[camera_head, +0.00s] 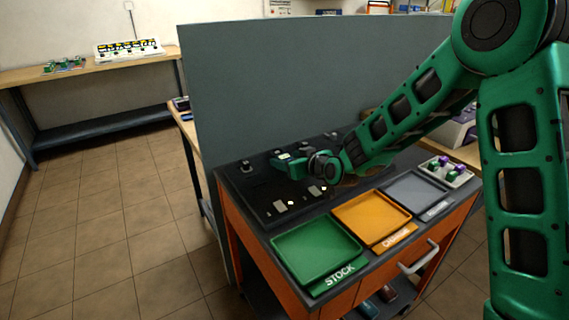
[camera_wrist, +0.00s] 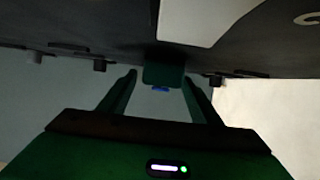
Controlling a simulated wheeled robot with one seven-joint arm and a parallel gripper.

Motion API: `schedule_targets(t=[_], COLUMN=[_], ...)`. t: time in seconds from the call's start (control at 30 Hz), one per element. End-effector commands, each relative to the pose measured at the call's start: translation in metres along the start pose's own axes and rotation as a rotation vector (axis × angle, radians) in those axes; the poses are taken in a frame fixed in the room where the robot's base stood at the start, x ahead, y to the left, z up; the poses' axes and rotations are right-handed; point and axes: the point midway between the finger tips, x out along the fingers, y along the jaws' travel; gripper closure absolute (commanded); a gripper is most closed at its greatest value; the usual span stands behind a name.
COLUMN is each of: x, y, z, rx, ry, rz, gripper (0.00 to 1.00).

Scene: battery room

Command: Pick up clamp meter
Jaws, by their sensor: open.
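My gripper (camera_head: 284,160) is low over the black panel (camera_head: 258,212) on top of the orange cart. In the wrist view its two dark green fingers (camera_wrist: 159,80) stand apart, with no object clearly held between them. A small dark green block (camera_wrist: 163,70) with a blue lower part shows between and just beyond the fingertips. It may be part of the clamp meter, but I cannot tell. I cannot clearly identify a clamp meter in the head view, where my gripper and forearm cover part of the panel.
A green tray (camera_head: 318,250), an orange tray (camera_head: 372,218) and a grey tray (camera_head: 415,194) line the cart's front. A white holder with purple and green items (camera_head: 447,172) is at right. A grey partition (camera_head: 290,85) rises behind. The tiled floor at left is clear.

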Motion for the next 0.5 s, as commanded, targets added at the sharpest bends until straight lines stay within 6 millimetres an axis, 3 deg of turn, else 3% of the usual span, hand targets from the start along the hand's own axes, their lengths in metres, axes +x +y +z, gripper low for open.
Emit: schedule_targets(t=[0.13, 0.4, 0.5], x=[0.015, 0.017, 0.017], y=[0.000, 0.001, 0.001], z=[0.000, -0.001, -0.001], rx=[0.000, 0.000, 0.000], ry=[0.000, 0.001, 0.001], rz=[0.000, 0.001, 0.001], gripper=[0.42, 0.42, 0.64])
